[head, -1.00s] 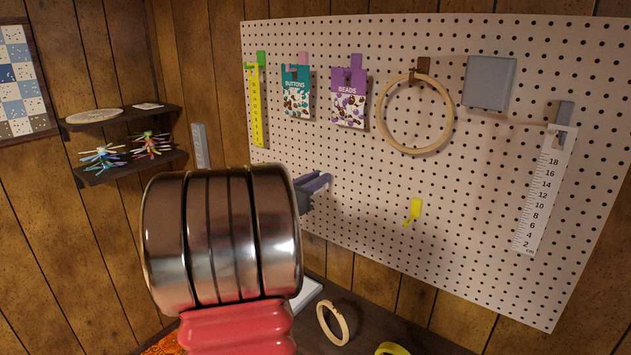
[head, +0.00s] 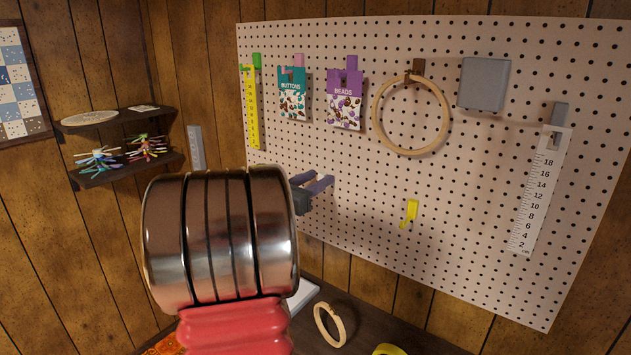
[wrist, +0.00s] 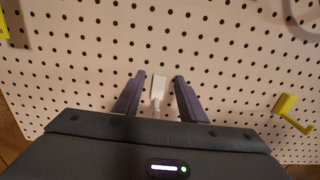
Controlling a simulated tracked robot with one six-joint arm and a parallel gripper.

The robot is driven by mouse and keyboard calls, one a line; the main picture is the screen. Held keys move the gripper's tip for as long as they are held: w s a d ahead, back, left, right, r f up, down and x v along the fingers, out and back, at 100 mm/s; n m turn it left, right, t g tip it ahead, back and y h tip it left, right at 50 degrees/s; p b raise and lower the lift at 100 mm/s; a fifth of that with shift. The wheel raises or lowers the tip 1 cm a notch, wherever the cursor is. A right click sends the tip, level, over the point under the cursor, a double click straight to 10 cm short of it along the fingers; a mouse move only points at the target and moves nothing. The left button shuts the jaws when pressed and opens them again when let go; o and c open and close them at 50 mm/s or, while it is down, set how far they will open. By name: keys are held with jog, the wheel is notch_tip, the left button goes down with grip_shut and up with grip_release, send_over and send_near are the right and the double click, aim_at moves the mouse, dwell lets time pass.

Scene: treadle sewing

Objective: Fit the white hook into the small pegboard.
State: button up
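The white hook (wrist: 158,90) shows in the wrist view, upright between my fingers, its plate appearing flat against the pegboard (wrist: 75,80). My gripper (wrist: 159,93) is open, with a dark finger on each side of the hook and a visible gap on both sides. In the head view my gripper (head: 317,186) is spread in front of the lower left part of the pegboard (head: 480,230). The white hook cannot be made out there; my gripper and arm cover that area. Whether its pegs are fully seated in the holes cannot be seen.
A yellow hook (head: 410,213) is on the board to the right of my gripper. Above hang the buttons pack (head: 293,100), beads pack (head: 345,108), wooden hoop (head: 447,115) and grey box (head: 484,84); a ruler (head: 537,195) hangs right. The board between is mostly clear.

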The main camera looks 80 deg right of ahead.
jog(key=v, duration=1.3)
jog(key=shift+a, duration=0.45)
jog(key=shift+w, duration=0.1)
dwell(1.0)
